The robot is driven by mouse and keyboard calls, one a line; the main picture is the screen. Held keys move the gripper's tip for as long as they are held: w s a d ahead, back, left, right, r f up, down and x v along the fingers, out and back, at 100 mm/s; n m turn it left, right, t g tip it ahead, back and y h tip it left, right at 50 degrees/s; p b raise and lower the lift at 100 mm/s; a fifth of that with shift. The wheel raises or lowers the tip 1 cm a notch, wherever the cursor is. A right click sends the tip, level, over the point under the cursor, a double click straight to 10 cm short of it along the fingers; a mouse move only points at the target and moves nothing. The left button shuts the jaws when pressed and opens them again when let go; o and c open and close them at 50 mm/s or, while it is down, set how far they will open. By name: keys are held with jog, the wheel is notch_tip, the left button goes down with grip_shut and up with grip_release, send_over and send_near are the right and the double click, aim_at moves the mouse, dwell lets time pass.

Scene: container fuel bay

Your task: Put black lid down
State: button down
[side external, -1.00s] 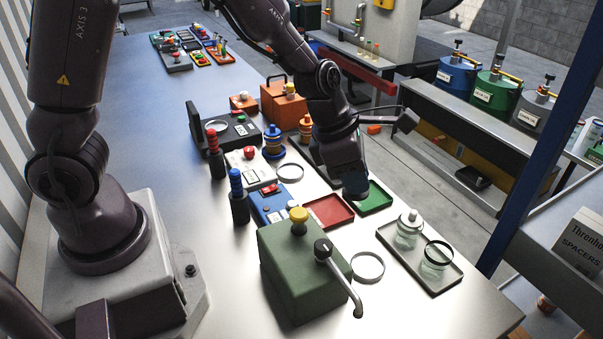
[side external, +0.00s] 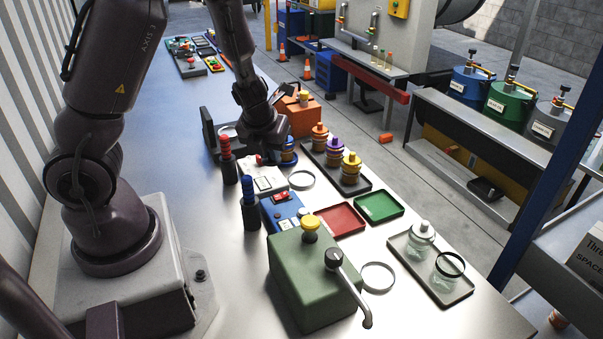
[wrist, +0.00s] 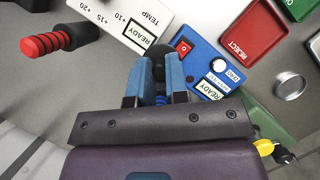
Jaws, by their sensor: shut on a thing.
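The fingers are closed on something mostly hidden. A dark rounded thing (wrist: 157,54) shows between the fingertips. I cannot tell whether it is the held black lid or the foot of the blue-ringed post behind. The black case (side external: 216,154) has its hinged cover (side external: 207,131) standing up. A clear jar with a black rim (side external: 449,266) stands in the right tray.
The red-ringed post (side external: 225,150), blue-ringed post (side external: 249,190), white block (side external: 270,185) and blue control box (side external: 284,212) stand close below the gripper. A tray (side external: 368,188) with colour-topped jars lies right of it. Red (side external: 341,219) and green (side external: 379,207) trays are empty.

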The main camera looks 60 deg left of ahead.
jog(key=w+a+f, duration=0.3)
jog(key=w, duration=0.3)
send_over(303, 177)
jog(key=s+d, duration=0.1)
jog(key=f, duration=0.5)
jog(key=shift+s+d+f, duration=0.1)
jog(key=shift+s+d, duration=0.05)
jog(key=shift+s, duration=0.05)
jog(key=shift+w+f, duration=0.2)
jog(key=shift+f, duration=1.55)
jog(key=shift+f, duration=0.2)
jog(key=c, duration=1.1)
grip_release()
